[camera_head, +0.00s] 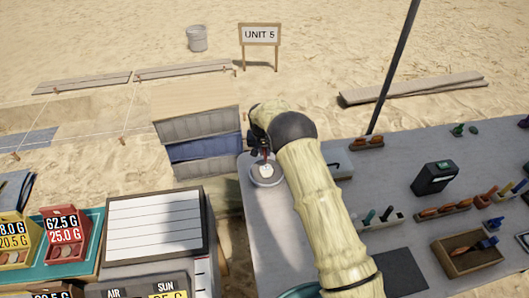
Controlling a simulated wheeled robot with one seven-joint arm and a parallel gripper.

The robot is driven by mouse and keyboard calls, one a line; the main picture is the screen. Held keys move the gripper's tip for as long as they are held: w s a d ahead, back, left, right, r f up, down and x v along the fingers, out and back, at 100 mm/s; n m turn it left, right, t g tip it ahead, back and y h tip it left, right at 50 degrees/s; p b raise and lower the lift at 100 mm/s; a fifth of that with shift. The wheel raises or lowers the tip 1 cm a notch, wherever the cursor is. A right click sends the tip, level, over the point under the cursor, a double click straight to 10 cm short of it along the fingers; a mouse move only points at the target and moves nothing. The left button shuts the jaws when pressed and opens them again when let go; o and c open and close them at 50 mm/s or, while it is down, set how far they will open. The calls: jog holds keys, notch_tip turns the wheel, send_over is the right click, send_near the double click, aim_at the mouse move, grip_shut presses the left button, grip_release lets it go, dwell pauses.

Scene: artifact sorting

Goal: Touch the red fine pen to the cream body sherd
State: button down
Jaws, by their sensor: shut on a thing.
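My gripper (262,146) is at the left end of the grey table, mostly dark and small in the view. It is shut on a thin red thing, which looks like the red fine pen (266,156), pointing down. Just below it a pale round dish (258,183) stands near the table's left edge. A small cream piece, which looks like the cream body sherd (265,170), lies in the dish. The pen's tip is at or just above the sherd; I cannot tell whether they touch. My arm hides the table right of the dish.
On the grey table (385,176) stand a black box (434,178), a wooden tray (466,256) and several racks of tools to the right. A white lined board (155,226) lies at the lower left.

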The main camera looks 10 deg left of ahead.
jog(key=shift+w+p+v, duration=0.2)
jog(key=shift+p+v, duration=0.25)
jog(key=shift+v, duration=0.6)
jog(key=shift+w+p+v, duration=0.25)
jog(key=shift+p+v, duration=0.2)
jog(key=shift+v, duration=0.55)
jog(key=shift+r, duration=0.1)
